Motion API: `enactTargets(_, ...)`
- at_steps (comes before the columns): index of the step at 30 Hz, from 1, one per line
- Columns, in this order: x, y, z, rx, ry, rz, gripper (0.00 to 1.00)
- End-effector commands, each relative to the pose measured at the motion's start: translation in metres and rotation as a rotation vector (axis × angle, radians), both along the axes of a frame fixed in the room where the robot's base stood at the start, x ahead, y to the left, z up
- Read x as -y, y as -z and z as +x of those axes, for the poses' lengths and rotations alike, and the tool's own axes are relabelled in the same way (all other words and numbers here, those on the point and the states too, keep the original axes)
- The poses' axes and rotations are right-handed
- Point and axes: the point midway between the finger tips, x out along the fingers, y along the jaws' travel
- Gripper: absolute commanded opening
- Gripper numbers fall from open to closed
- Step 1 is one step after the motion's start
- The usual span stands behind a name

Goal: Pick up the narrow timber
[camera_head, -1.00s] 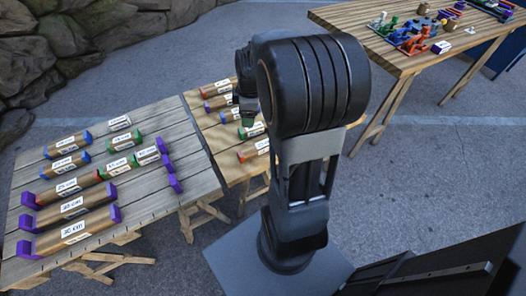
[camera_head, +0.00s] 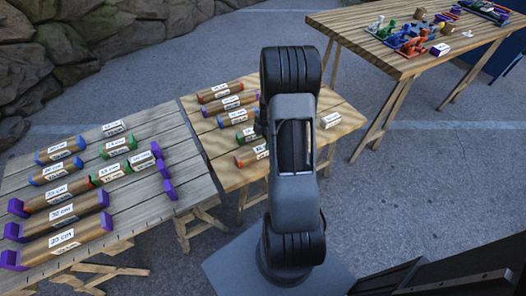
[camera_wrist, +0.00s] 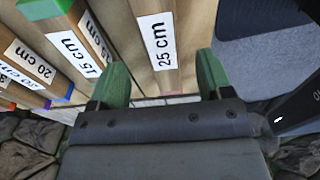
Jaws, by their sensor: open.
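In the wrist view my gripper (camera_wrist: 163,78) is open, with its two green fingers spread. A pale wooden timber with a "25 cm" label (camera_wrist: 157,42) lies between and beyond the fingers, and I cannot tell if they touch it. Other timbers, labelled 15 cm (camera_wrist: 74,52) and 20 cm (camera_wrist: 30,63), lie to its left. I cannot tell which piece is the narrow timber. In the head view my arm hides the gripper; several labelled timbers with coloured ends lie on the smaller wooden table (camera_head: 215,172), such as a red-ended one (camera_head: 220,92).
A grey plank table (camera_head: 140,205) at left holds several timbers with purple, blue and green ends. Another wooden table (camera_head: 372,48) at back right holds coloured tools and small parts. A rock wall (camera_head: 60,60) stands at the back left. Open pavement lies between the tables.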

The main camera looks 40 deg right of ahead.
Motion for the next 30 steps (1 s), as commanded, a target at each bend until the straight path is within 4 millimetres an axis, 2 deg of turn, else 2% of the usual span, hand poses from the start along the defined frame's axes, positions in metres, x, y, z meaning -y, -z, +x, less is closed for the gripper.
enactTargets(5, -0.001, 0.009, 0.0, -0.001, 0.0, 0.0, 0.73)
enactTargets(15, -0.007, 0.05, 0.0, -0.002, 0.001, 0.0, 0.73)
enactTargets(25, -0.008, 0.056, 0.0, 0.0, 0.001, -0.001, 0.73)
enactTargets(30, -0.008, 0.056, 0.0, 0.0, 0.001, -0.001, 0.58)
